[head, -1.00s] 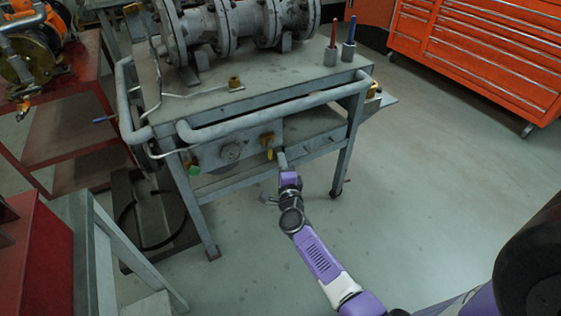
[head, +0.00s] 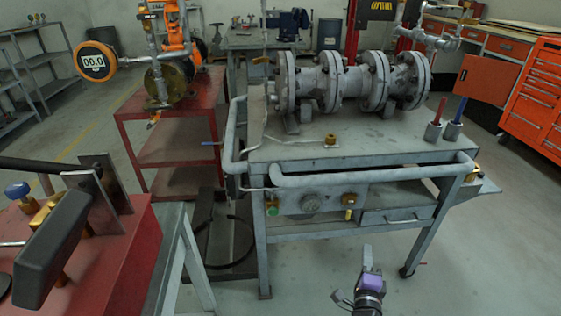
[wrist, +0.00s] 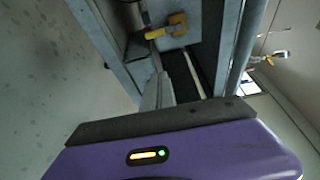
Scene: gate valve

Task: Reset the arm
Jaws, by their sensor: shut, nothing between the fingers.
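My gripper (head: 368,254) is low in front of the grey metal cart (head: 390,150), at its right half. It is shut and empty, and its fingers point up in the head view. In the wrist view its pale fingers (wrist: 158,92) lie together, directed toward the cart's front. A yellow handle (head: 348,200) is on the cart's front panel, above and left of my gripper in the head view. A yellow part in the wrist view (wrist: 176,26) looks like the same handle, apart from the fingers. The flanged grey valve body (head: 345,82) lies on the cart top.
A red cart (head: 175,110) stands left with an orange device and a gauge. A red bench (head: 110,265) is at the near left. Orange drawers (head: 535,100) stand right. The floor (head: 490,240) right of the cart is clear.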

